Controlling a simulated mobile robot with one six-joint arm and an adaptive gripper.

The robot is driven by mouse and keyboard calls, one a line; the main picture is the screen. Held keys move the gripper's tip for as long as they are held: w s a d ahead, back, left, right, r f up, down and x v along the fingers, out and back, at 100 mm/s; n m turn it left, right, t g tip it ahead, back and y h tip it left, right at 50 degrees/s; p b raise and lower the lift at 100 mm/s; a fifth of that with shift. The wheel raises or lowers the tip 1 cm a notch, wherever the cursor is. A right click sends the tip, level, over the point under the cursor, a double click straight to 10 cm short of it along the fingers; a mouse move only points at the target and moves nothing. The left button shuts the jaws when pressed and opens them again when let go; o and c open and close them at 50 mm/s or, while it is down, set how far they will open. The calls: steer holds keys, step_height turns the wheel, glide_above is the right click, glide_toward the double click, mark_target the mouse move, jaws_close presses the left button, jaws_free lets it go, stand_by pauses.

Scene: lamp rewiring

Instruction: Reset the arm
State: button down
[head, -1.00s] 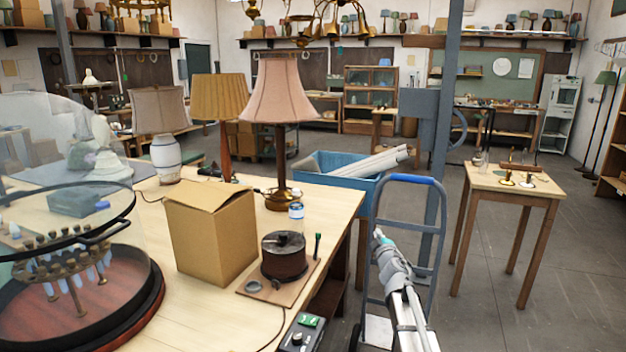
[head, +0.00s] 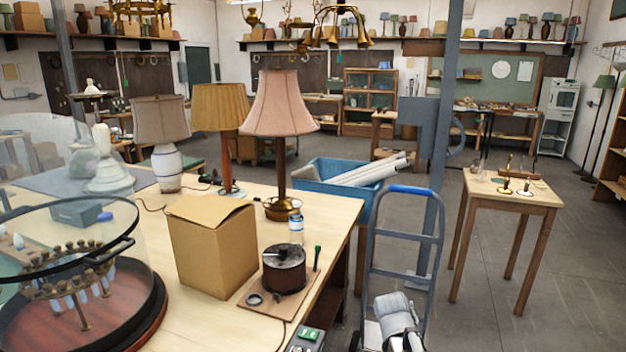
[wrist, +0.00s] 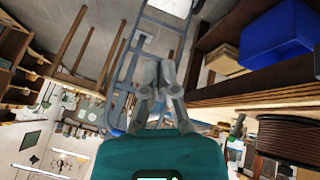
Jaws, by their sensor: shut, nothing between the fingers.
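My arm (head: 395,313) shows at the bottom of the head view as a short pale grey link, in front of the hand truck. My gripper cannot be made out in that view. In the wrist view my gripper (wrist: 158,72) has its two grey fingers together at the tips, with nothing between them. A teal part of my wrist (wrist: 150,155) fills the bottom of that view. The fingers show against the hand truck's blue-grey frame (wrist: 122,75); I cannot tell how far apart they are.
The hand truck (head: 402,190) stands right of the workbench (head: 150,310). A cardboard box (head: 212,250) and a round dark device (head: 284,270) sit near the bench edge. A small wooden table (head: 510,193) stands further right. Open floor (head: 470,320) lies between.

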steer(key=s+a+g+y+p, duration=0.1)
steer(key=s+a+g+y, duration=0.2)
steer(key=s, duration=1)
steer(key=a+g, duration=0.2)
steer(key=a, duration=0.1)
steer(key=shift+s+a+f+p, duration=0.15)
steer(key=shift+f+p, duration=0.15)
steer(key=shift+f, duration=0.1)
